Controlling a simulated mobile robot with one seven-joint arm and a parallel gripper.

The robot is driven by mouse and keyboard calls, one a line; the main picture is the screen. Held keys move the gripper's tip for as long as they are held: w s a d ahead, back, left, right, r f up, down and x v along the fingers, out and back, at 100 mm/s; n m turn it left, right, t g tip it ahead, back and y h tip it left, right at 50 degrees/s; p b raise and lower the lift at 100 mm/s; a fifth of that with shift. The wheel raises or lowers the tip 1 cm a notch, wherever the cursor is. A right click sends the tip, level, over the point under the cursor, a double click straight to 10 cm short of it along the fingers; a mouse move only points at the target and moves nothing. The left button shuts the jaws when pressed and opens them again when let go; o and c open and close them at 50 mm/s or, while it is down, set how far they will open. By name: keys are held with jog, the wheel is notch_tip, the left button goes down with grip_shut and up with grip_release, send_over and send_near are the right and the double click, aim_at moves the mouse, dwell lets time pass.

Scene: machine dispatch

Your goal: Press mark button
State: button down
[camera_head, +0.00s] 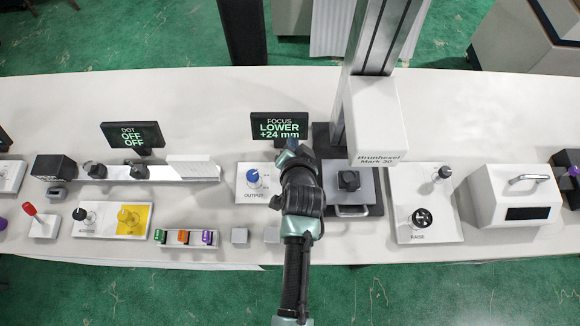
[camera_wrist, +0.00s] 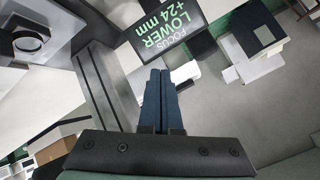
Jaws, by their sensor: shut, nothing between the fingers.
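No button labelled "mark" can be read in either view. The marking machine (camera_head: 377,118), a white head on a tall column with small lettering, stands right of my gripper. Under its head is a grey bed (camera_head: 367,192) with a dark block (camera_head: 349,180) on it. My gripper (camera_head: 288,146) is in front of the focus screen (camera_head: 279,127), between the blue output knob (camera_head: 252,176) and the machine bed. In the wrist view my gripper (camera_wrist: 160,72) is shut and empty, its fingertips just below the focus screen (camera_wrist: 166,27), which reads "LOWER +24 mm".
A raise panel (camera_head: 402,226) with a black handwheel (camera_head: 421,218) lies to the right, before a white box (camera_head: 488,205). On the left are a yellow button (camera_head: 129,217), a red-tipped lever (camera_head: 30,210) and a dot screen (camera_head: 132,135) reading "OFF". Bare table (camera_head: 210,95) shows behind.

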jog(key=shift+m+g, duration=0.3)
jog(key=shift+g, duration=0.3)
jog(key=s+f, duration=0.2)
jog(key=s+a+f, duration=0.1)
jog(key=s+f, duration=0.1)
jog(key=shift+f+p, duration=0.1)
jog(key=shift+p, duration=0.25)
jog(key=shift+w, duration=0.1)
notch_tip(320, 180, down, 9)
jog(key=b, duration=0.8)
dwell(0.9)
jog(key=shift+f+b, duration=0.25)
jog(key=shift+b, duration=0.05)
jog(key=shift+f+b, duration=0.5)
jog(key=shift+f, duration=0.1)
dwell(0.7)
jog(key=shift+r, duration=0.1)
jog(key=shift+r+p, duration=0.9)
jog(key=shift+p, duration=0.05)
